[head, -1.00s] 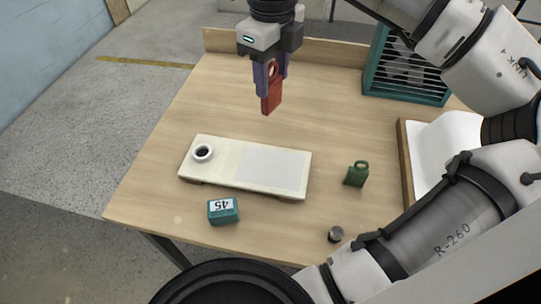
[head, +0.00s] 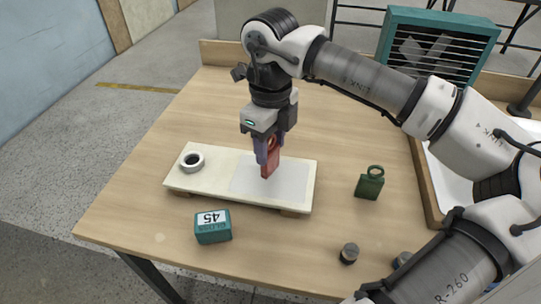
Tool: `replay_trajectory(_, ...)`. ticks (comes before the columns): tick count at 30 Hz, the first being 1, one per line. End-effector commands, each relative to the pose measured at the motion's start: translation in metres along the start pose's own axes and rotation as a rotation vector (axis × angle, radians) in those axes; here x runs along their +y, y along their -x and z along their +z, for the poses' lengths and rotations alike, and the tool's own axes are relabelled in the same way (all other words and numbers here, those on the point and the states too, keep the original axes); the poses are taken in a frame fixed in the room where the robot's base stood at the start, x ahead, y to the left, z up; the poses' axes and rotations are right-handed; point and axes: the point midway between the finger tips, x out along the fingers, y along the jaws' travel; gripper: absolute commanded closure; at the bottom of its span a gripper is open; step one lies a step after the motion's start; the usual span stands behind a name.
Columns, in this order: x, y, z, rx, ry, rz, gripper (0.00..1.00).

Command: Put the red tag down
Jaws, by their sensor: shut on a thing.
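My gripper (head: 268,156) is shut on the red tag (head: 269,164), which hangs upright between the fingers. The tag's lower end is over the pale grey rectangle (head: 290,183) on the cream board (head: 220,172). I cannot tell whether the tag touches the board. The fingers cover part of the tag's upper half.
A white ring with a dark centre (head: 192,160) sits at the board's left end. A green tag (head: 370,184) stands to the right, with a small dark knob (head: 349,253) nearer.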

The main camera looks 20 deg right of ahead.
Motion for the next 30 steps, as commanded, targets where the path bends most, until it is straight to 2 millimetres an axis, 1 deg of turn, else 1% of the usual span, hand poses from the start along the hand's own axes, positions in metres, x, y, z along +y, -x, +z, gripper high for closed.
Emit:
replay_trajectory(1,0.0003,-0.0134,-0.0003,0.001,0.000,0.001,0.77)
replay_trajectory(2,0.0003,-0.0158,-0.0003,0.001,0.000,0.001,0.77)
replay_trajectory(10,0.0001,-0.0149,-0.0002,0.001,0.000,0.000,0.77)
replay_trajectory(14,0.0001,-0.0194,-0.0001,0.001,0.000,0.000,0.77)
replay_trajectory(15,0.0001,-0.0183,-0.0001,0.001,0.000,0.000,0.53)
replay_trajectory(19,0.0001,-0.0177,-0.0001,0.001,0.000,0.000,0.36)
replay_trajectory(20,0.0001,-0.0177,-0.0001,0.001,0.000,0.000,0.34)
replay_trajectory(27,0.0001,-0.0174,-0.0001,0.001,0.000,0.000,0.34)
replay_trajectory(30,0.0001,-0.0139,-0.0001,0.001,0.000,0.000,0.34)
